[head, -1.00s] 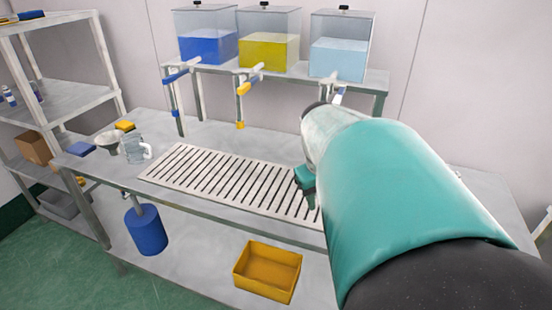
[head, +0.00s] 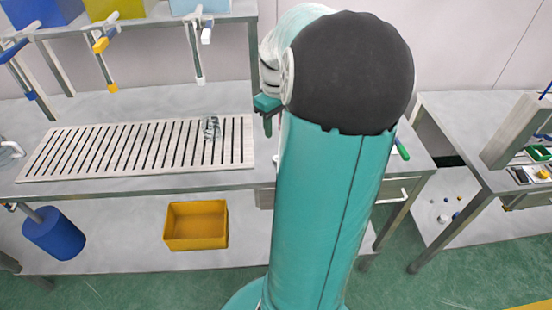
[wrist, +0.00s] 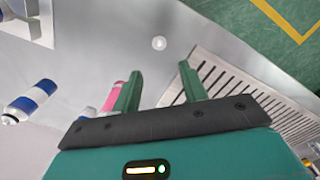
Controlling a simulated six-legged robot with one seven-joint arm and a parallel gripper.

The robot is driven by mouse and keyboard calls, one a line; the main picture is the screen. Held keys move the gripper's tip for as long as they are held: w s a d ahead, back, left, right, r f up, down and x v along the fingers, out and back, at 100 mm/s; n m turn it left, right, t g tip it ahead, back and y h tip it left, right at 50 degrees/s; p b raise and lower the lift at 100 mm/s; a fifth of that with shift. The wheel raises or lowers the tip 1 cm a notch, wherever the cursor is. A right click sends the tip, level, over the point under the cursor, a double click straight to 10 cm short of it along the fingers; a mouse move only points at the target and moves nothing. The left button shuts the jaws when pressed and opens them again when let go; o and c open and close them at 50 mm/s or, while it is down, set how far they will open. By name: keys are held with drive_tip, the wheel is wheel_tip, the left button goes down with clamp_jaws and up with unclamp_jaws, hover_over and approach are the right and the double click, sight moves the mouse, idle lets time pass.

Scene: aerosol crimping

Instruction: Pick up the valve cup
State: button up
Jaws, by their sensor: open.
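A small pale round piece (wrist: 159,43), which looks like the valve cup, lies on the grey metal bench top (wrist: 100,30) in the wrist view. It sits beyond my gripper's fingertips, roughly in line with the gap between them, and nothing touches it. My gripper (wrist: 158,86) is open, with its two green fingers apart and nothing between them. In the head view my gripper (head: 267,112) is over the bench just right of the slatted grate (head: 130,174), partly behind my arm. The round piece cannot be made out there.
Cans (wrist: 30,102) lie beside my gripper in the wrist view. A grey, glassy object (head: 211,128) stands on the grate. A yellow bin (head: 196,225) and blue container (head: 53,233) are below. Another bench (head: 455,125) stands right.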

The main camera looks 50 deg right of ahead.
wheel_tip(320, 180, down, 12)
drive_tip(key=shift+s+r, duration=0.15)
drive_tip(key=shift+r, duration=0.05)
drive_tip(key=shift+c, duration=0.2)
drive_tip(key=c, duration=0.8)
